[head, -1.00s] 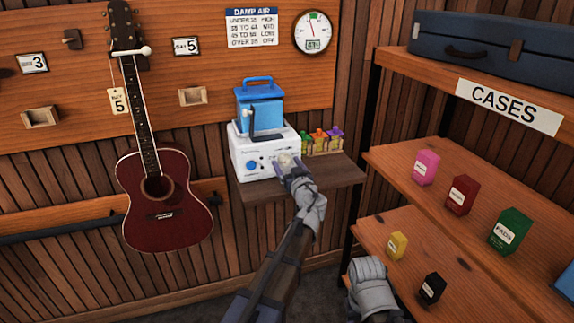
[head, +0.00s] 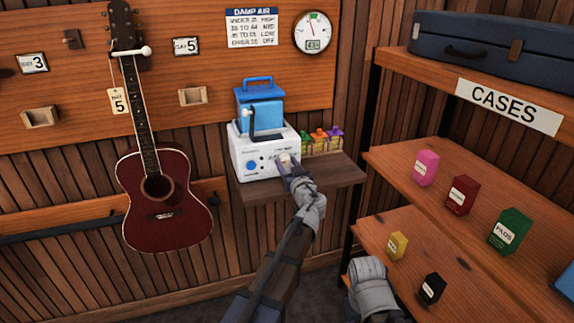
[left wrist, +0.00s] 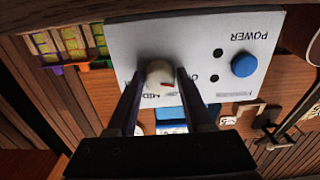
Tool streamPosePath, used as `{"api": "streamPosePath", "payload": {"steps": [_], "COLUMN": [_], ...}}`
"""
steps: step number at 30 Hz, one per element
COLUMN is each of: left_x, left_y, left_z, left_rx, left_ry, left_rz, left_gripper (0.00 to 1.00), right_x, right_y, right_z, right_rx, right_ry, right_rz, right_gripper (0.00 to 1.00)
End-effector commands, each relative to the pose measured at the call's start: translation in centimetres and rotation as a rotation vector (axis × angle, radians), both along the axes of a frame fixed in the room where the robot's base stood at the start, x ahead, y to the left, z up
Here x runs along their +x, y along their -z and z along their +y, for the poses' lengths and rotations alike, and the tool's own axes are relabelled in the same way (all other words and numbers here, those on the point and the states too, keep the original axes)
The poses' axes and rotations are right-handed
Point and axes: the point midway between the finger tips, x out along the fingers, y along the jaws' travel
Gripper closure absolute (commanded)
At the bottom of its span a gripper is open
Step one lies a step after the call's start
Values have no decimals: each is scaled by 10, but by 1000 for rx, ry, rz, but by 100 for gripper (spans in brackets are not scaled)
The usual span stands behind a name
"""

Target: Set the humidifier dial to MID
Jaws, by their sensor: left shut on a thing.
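The humidifier (head: 262,166) has a white base with a blue tank (head: 260,108) on top and stands on a small wooden wall shelf. Its pale dial (left wrist: 159,74) shows between my left gripper's fingers in the left wrist view. My left gripper (head: 286,168) is shut on the dial, one finger on each side. The dial's red mark points right and slightly down in that upside-down view. The MID label (left wrist: 157,99) lies just below the dial there; another label at its right is partly hidden by a finger. A grey part of my right gripper (head: 371,288) shows at the bottom, its fingers unseen.
A blue power button (left wrist: 244,65) sits beside the dial. A red guitar (head: 168,200) hangs at left. A DAMP AIR chart (head: 252,27) and round gauge (head: 312,32) hang above. Shelves with small boxes (head: 461,195) stand at right.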

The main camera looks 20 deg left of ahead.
Motion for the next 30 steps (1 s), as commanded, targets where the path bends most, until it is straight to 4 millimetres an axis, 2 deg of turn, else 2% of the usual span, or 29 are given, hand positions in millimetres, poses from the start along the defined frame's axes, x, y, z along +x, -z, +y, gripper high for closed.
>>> {"api": "streamPosePath", "payload": {"steps": [14, 30], "left_x": [0, -1], "left_y": [0, 0], "left_z": [0, 1], "left_rx": [70, 466], "left_ry": [0, 0], "left_rz": [47, 314], "left_gripper": [100, 100], "right_x": [0, 0], "right_y": [0, 0], "right_z": [0, 0], "right_rx": [0, 0], "right_ry": [0, 0], "right_rz": [0, 0], "right_gripper": [50, 50]}}
